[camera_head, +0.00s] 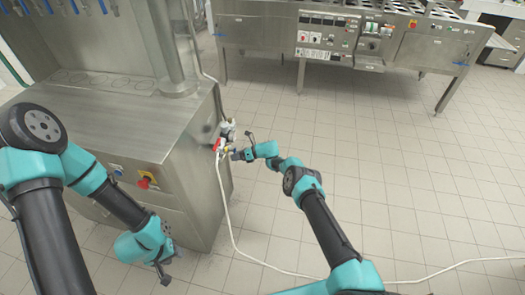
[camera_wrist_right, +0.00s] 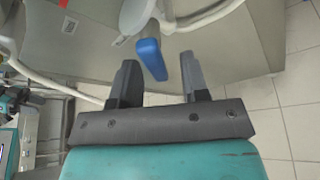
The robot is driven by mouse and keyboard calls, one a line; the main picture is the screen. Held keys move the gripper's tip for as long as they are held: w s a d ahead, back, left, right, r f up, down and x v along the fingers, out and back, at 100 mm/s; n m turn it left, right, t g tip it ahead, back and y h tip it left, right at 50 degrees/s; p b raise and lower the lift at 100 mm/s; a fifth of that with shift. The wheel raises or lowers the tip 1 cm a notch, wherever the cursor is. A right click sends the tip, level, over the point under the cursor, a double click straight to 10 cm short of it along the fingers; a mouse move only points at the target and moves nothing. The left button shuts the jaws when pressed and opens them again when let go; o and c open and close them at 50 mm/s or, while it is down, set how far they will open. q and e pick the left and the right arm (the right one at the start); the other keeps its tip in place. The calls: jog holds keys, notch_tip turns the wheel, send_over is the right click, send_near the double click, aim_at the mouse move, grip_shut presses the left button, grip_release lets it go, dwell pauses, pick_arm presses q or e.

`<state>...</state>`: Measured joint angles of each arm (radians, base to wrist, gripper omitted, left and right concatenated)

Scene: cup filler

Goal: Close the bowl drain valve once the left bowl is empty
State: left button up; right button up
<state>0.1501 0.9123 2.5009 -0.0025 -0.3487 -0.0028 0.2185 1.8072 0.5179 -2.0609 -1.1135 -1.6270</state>
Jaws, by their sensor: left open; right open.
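A blue valve handle (camera_wrist_right: 151,58) hangs from a pale round fitting in the right wrist view. My right gripper (camera_wrist_right: 158,75) is open, with one finger on each side of the handle's lower end; whether either finger touches it I cannot tell. In the head view the right gripper (camera_head: 238,155) is beside the valve fittings (camera_head: 228,130) on the right side of the steel machine (camera_head: 150,120). My left gripper (camera_head: 163,272) is open and empty, low in front of the machine. The left bowl cannot be made out, so its contents are not visible.
A red emergency button (camera_head: 144,183) is on the machine's front. A white hose (camera_head: 230,225) runs from the fittings down across the tiled floor (camera_head: 400,180). A long steel machine (camera_head: 345,35) stands at the back. The floor at right is largely clear.

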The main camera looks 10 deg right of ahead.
jog(key=v, duration=1.6)
jog(key=shift+s+d, duration=0.1)
jog(key=s+f+m+t+y, duration=0.2)
jog(key=s+f+t, duration=0.2)
jog(key=f, duration=0.1)
jog(key=shift+s+d+f+t, duration=0.2)
jog(key=shift+f+t, duration=0.05)
jog(key=shift+t, duration=0.15)
jog(key=shift+a, duration=0.15)
jog(key=x, duration=1.7)
jog(key=shift+r, duration=0.2)
jog(key=shift+a, duration=0.1)
